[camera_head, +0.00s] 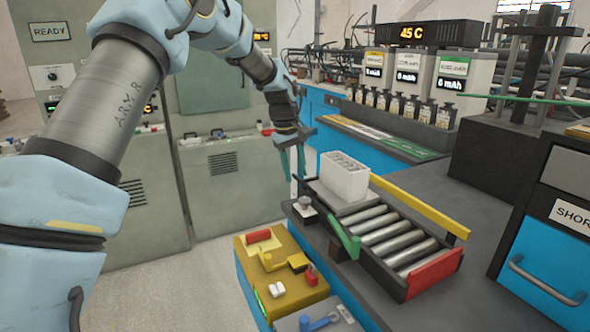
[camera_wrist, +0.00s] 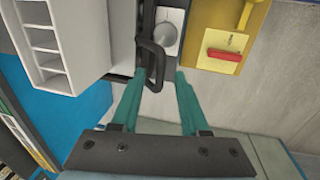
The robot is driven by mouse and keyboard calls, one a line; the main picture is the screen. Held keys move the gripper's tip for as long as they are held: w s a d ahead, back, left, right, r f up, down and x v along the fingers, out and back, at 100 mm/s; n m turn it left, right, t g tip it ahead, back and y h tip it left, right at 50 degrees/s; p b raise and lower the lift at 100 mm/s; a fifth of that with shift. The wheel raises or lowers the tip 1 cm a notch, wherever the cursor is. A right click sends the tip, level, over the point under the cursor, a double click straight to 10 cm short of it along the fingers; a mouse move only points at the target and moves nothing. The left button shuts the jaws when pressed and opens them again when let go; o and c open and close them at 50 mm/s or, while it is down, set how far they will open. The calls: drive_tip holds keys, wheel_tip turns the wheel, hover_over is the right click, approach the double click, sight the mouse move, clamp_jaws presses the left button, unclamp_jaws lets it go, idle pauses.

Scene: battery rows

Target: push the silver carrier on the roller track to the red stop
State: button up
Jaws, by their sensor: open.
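The silver carrier (camera_head: 345,207) sits at the far left end of the roller track (camera_head: 398,243), bearing a white slotted box (camera_head: 345,178). The box also shows at upper left in the wrist view (camera_wrist: 88,55). The red stop (camera_head: 435,276) closes the track's near right end. My gripper (camera_head: 294,178) is open and empty, pointing down by the carrier's far left end. In the wrist view, my teal fingertips (camera_wrist: 160,76) are on either side of the lower end of a black handle (camera_wrist: 152,50). I cannot tell whether they touch it.
A yellow rail (camera_head: 420,207) runs along the track's far side. A green lever (camera_head: 344,236) stands at its near side. A yellow box (camera_head: 245,262) with a red part is at the front left. The rollers between carrier and stop are bare. A blue drawer unit stands right.

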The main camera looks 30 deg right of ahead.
clamp_jaws()
idle(1.4)
